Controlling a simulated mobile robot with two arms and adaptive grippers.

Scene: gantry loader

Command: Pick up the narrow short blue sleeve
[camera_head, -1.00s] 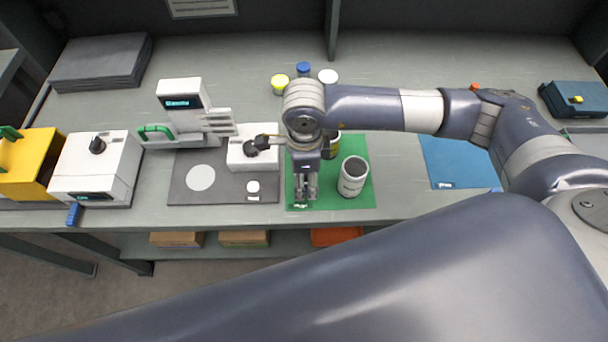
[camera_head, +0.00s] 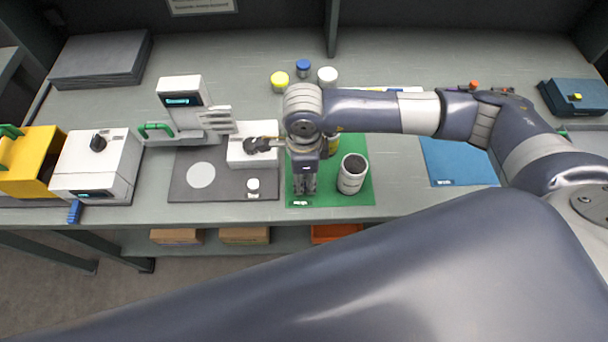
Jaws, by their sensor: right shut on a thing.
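My right gripper (camera_head: 304,188) points down over the left part of the green mat (camera_head: 330,199). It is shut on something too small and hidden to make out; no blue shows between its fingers. A white sleeve-like cylinder (camera_head: 350,182) with a dark open top stands upright on the mat, just right of the gripper and apart from it. A yellow-marked piece (camera_head: 334,142) stands behind, partly hidden by my wrist. I cannot make out a narrow short blue sleeve on the mat. A small blue-topped container (camera_head: 303,68) stands at the back. My left gripper is out of view.
Yellow-topped (camera_head: 280,81) and white-topped (camera_head: 327,76) containers flank the blue-topped one. Left of the green mat are a dark mat (camera_head: 225,189) and a white block (camera_head: 243,152) with a dark knob. A blue mat (camera_head: 455,170) lies to the right. The front bench strip is clear.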

